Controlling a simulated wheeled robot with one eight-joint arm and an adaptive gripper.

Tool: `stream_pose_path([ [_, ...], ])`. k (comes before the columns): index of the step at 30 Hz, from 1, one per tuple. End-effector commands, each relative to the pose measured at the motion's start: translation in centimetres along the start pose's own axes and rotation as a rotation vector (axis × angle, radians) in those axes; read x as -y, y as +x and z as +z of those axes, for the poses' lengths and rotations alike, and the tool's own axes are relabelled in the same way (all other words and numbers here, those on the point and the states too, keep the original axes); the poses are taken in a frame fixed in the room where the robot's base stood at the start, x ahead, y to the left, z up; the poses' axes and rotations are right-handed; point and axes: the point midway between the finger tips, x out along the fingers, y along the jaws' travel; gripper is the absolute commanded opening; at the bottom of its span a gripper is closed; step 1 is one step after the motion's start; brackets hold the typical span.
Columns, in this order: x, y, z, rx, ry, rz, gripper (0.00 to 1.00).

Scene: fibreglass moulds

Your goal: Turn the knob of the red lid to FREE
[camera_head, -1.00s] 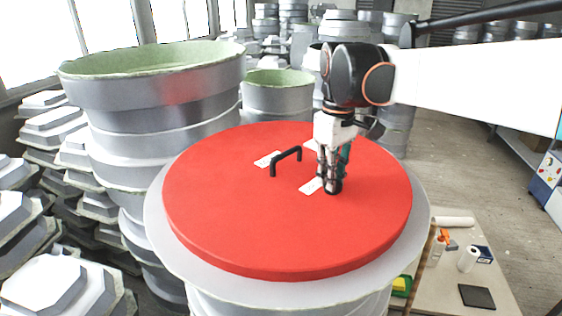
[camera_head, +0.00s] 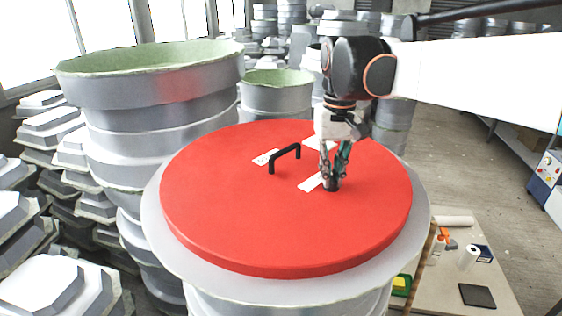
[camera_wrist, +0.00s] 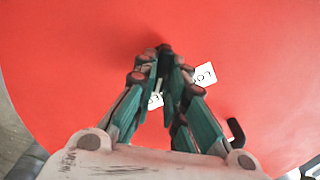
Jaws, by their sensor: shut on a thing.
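The red lid (camera_head: 230,210) lies flat on a large grey round mould. Its small black knob (camera_head: 331,186) is on the right half of the lid. My gripper (camera_head: 332,178) points down and is shut on the knob. In the wrist view the fingertips (camera_wrist: 166,58) close around the dark knob, mostly hiding it and its pointing direction. A white label starting with "LO" (camera_wrist: 204,75) lies right of the fingertips there. Another label (camera_wrist: 155,100), partly hidden between the fingers, shows letters like "EE".
A black handle (camera_head: 285,157) stands up from the lid left of my gripper, with a white label (camera_head: 264,158) beside it. Tall stacked moulds (camera_head: 160,90) stand behind left. A low table (camera_head: 440,285) with small items is at lower right.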

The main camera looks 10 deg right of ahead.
Motion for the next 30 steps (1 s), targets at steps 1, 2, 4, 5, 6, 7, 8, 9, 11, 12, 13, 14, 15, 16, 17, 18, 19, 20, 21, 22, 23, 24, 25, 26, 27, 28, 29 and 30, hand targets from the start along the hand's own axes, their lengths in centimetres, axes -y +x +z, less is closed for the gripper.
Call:
stream_pose_path([
  [1, 0.1, -0.04, 0.21, 0.0, 0.002, 0.0, 0.0],
  [2, 0.1, -0.04, 0.21, 0.0, 0.004, 0.0, 0.0],
  [4, 0.1, -0.04, 0.21, 0.0, 0.006, 0.0, 0.0],
  [5, 0.1, -0.04, 0.21, 0.0, 0.007, 0.0, 0.0],
  [6, 0.1, -0.04, 0.22, 0.0, 0.007, 0.0, 0.0],
  [7, 0.1, -0.04, 0.22, 0.0, 0.007, 0.0, 0.0],
  [8, 0.1, -0.04, 0.22, 0.0, 0.007, 0.0, 0.0],
  [9, 0.1, -0.04, 0.22, 0.0, 0.007, 0.0, 0.0],
  [11, 0.1, -0.04, 0.22, 0.0, 0.007, 0.0, 0.0],
  [12, 0.1, -0.04, 0.22, 0.001, 0.006, 0.0, 0.0],
  [13, 0.1, -0.04, 0.22, 0.001, 0.006, 0.0, 0.0],
  [14, 0.11, -0.04, 0.22, 0.001, 0.006, 0.0, 0.16],
  [15, 0.11, -0.04, 0.22, 0.001, 0.006, 0.0, 0.25],
  [16, 0.1, -0.03, 0.22, 0.001, 0.006, 0.0, 0.32],
  [17, 0.1, -0.03, 0.21, 0.001, 0.006, 0.0, 0.32],
  [18, 0.1, -0.03, 0.21, 0.0, 0.006, 0.0, 0.32],
  [19, 0.1, -0.03, 0.21, 0.0, 0.006, 0.0, 0.32],
  [20, 0.1, -0.03, 0.21, 0.0, 0.006, 0.0, 0.32],
  [21, 0.1, -0.02, 0.2, 0.0, 0.006, 0.0, 0.32],
  [22, 0.1, -0.02, 0.2, 0.0, 0.006, 0.0, 0.32],
  [23, 0.09, -0.02, 0.2, 0.0, 0.006, 0.0, 0.32],
  [24, 0.09, -0.02, 0.19, 0.0, 0.006, 0.0, 0.32],
  [25, 0.09, -0.03, 0.19, 0.0, 0.006, 0.0, 0.32],
  [26, 0.09, -0.06, 0.19, 0.0, 0.006, 0.0, 0.32],
  [27, 0.09, -0.17, 0.18, 0.0, 0.006, 0.0, 0.32],
  [28, 0.09, -0.32, 0.18, 0.0, 0.006, 0.0, 0.32],
  [29, 0.09, -0.53, 0.17, 0.0, 0.006, 0.0, 0.32],
  [30, 0.09, -0.93, 0.16, 0.0, 0.006, 0.0, 0.32],
])
